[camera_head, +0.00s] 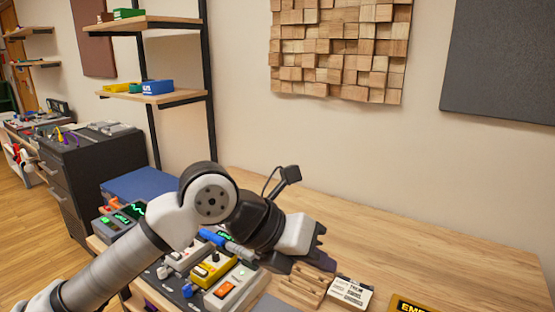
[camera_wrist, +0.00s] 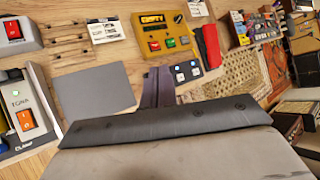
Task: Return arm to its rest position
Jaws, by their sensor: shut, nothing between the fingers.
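My arm reaches from the lower left over the wooden table in the head view. My gripper (camera_head: 318,262) hangs above the table, close to a slatted wooden piece and a white labelled card. In the wrist view my gripper's dark fingers (camera_wrist: 158,86) are together with nothing between them. They appear over the table between a grey flat pad (camera_wrist: 95,90) and a small dark panel with buttons (camera_wrist: 187,71). The pad is partly hidden by my gripper's body.
Pedal-like devices, one yellow (camera_head: 212,268), crowd the table left of my gripper. Shelves (camera_head: 150,97) stand at the back left. The table's right side (camera_head: 440,255) is clear.

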